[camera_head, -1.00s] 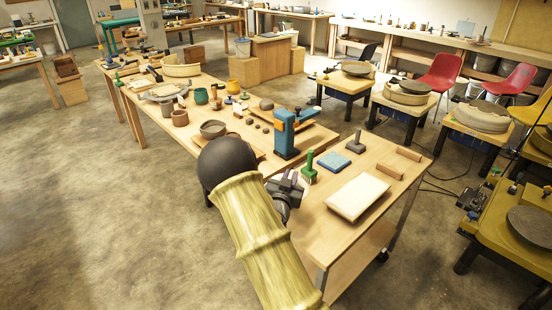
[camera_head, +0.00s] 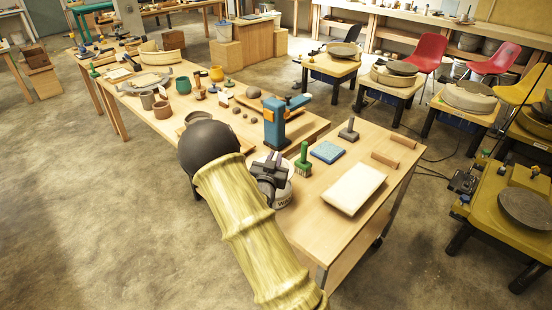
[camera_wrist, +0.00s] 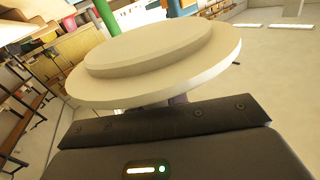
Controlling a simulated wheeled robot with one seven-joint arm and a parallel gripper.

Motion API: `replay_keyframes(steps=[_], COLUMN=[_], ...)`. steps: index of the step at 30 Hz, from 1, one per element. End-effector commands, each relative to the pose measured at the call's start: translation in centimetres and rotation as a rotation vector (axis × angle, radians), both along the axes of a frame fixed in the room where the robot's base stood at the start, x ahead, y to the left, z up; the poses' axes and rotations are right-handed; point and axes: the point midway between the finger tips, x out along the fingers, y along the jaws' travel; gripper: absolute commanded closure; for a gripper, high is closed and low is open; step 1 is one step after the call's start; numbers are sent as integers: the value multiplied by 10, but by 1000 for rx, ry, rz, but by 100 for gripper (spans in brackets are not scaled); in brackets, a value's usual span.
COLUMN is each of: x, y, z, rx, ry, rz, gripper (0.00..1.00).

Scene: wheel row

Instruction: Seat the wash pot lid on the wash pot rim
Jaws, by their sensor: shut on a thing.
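The wash pot (camera_head: 284,191) is a white, lettered container on the near table in the head view, partly hidden behind my gripper and arm. My gripper (camera_head: 268,176) is dark and sits in front of and over the pot. In the wrist view the wash pot lid (camera_wrist: 155,60), a pale cream disc with a raised smaller step, is held just beyond the dark gripper body. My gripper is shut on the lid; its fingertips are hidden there. In the head view I cannot tell the lid from the pot, nor whether they touch.
A green-handled brush (camera_head: 303,160) stands just right of the pot. A blue upright tool (camera_head: 275,122) stands behind. Bowls and pots fill the far table.

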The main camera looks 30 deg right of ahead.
Motion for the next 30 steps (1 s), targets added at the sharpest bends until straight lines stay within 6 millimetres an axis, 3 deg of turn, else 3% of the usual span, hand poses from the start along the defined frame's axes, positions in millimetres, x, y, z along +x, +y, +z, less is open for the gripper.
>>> replay_keyframes(steps=[4,21,30], x=[-1,-2,-2], y=[0,-3,-4], z=[1,-38,-39], rx=[-71,-65,-64], ry=[62,55,54], rz=[-11,-17,-17], gripper=[100,100,100])
